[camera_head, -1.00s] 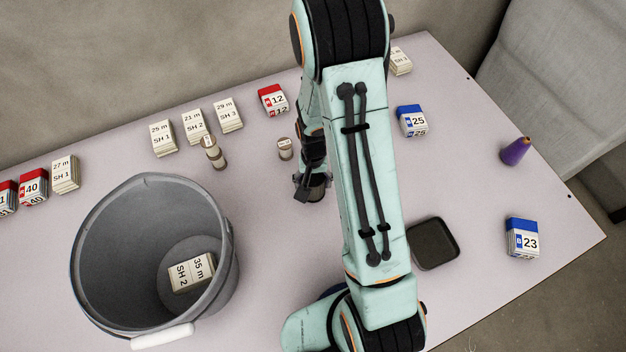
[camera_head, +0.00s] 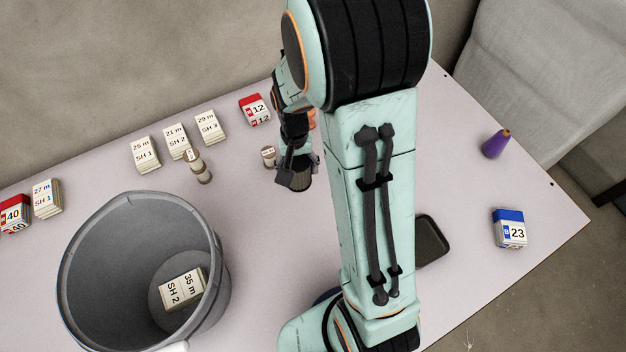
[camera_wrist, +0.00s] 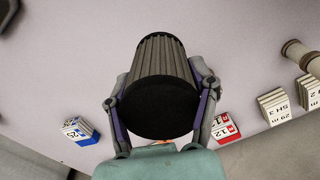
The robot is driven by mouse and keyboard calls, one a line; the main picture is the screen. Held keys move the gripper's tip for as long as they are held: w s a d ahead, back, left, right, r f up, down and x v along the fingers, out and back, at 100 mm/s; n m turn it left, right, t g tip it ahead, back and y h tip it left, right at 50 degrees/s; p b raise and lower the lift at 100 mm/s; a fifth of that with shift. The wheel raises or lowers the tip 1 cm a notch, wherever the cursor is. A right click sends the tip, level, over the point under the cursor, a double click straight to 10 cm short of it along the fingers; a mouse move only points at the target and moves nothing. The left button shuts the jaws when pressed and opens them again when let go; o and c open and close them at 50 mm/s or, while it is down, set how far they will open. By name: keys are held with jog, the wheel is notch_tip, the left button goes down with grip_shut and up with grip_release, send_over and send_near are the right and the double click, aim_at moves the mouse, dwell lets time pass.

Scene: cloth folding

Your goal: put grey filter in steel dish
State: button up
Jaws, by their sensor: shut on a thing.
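The grey filter is a ribbed cylinder with a black end cap (camera_wrist: 165,75), seen large in the wrist view. My gripper (camera_wrist: 162,100) has its fingers closed on both sides of it. In the head view my gripper (camera_head: 297,172) is left of my forearm, with the dark filter (camera_head: 300,187) at its tip. The filter seems to be held above the table, though the gap is hard to judge. A dark, shallow, rounded-square dish (camera_head: 437,240), which may be the steel dish, lies right of my arm. My forearm hides its left part.
A big grey bucket (camera_head: 85,255) with a labelled block inside stands at front left. Labelled blocks (camera_head: 146,155) and small beige cylinders (camera_head: 268,156) stand toward the back. Mid-table is clear.

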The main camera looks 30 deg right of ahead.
jog(key=shift+r, duration=0.6)
jog(key=shift+m, duration=0.8)
jog(key=shift+s+d+f+m, duration=0.1)
jog(key=shift+s+f+m, duration=0.1)
jog(key=shift+m, duration=0.35)
jog(key=shift+s+d+f+m, duration=0.1)
jog(key=shift+s+m, duration=0.1)
jog(key=shift+m, duration=0.35)
jog(key=s+d+m, duration=0.8)
jog(key=d+m, duration=0.1)
jog(key=d, duration=0.1)
jog(key=m, duration=0.8)
send_over(419, 242)
notch_tip(419, 242, down, 8)
jog(key=shift+r, duration=0.1)
jog(key=shift+f, duration=0.5)
